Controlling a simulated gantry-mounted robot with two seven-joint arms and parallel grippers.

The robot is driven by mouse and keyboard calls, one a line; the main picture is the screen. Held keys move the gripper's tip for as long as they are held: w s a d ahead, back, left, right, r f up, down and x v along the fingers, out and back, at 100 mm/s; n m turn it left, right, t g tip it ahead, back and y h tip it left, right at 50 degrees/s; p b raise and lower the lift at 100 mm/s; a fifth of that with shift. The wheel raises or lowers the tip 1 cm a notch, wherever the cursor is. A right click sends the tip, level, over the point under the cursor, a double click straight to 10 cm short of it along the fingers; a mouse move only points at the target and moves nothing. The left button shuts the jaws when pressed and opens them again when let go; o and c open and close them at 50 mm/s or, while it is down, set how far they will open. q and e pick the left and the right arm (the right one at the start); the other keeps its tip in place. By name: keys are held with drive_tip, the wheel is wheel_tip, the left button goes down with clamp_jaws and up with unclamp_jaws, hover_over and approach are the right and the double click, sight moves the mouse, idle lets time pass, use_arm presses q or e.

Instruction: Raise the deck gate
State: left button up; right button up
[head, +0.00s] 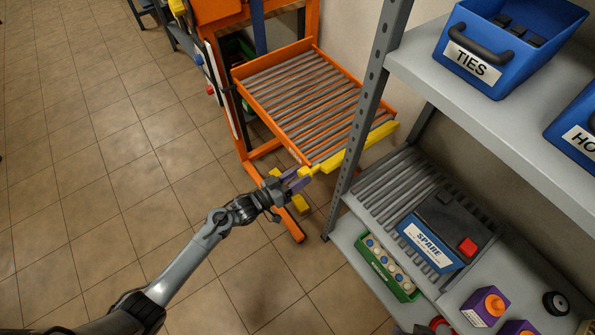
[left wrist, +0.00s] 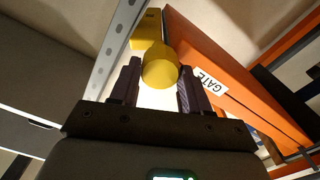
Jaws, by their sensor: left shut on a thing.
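The deck gate is a yellow bar (head: 362,147) along the front end of the orange roller deck (head: 243,86), beside the shelf post. Its yellow end piece reaches left to my left gripper (head: 296,181). In the left wrist view the rounded yellow handle (left wrist: 160,66) sits between the two dark fingers of my left gripper (left wrist: 157,88), which is shut on it. An orange rail (left wrist: 225,70) with a white GATE label runs close by on the right. My right gripper is not in view.
A grey shelf post (head: 361,120) stands close to the gate's right part. The rack holds a SPARE battery (head: 440,232) on rollers, a green tray (head: 385,268) below and a blue TIES bin (head: 490,72) above. Tiled floor (head: 110,150) lies open at left.

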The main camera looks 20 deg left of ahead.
use_arm(q)
drive_tip(key=n+p, duration=0.2)
drive_tip(key=n, duration=0.1)
drive_tip(key=n+p, duration=0.2)
drive_tip(key=shift+r+n, duration=0.2)
drive_tip(key=shift+n, duration=0.2)
drive_tip(key=n+p, duration=0.1)
drive_tip(key=n, duration=0.1)
drive_tip(key=shift+f+n, duration=0.1)
drive_tip(key=shift+n, duration=0.2)
drive_tip(key=shift+f+n+p, duration=0.1)
drive_tip(key=shift+n+p, duration=0.7)
drive_tip(key=shift+n, duration=0.7)
drive_tip(key=o, duration=1.1)
drive_tip(key=shift+c, duration=0.2)
drive_tip(key=shift+a, duration=0.1)
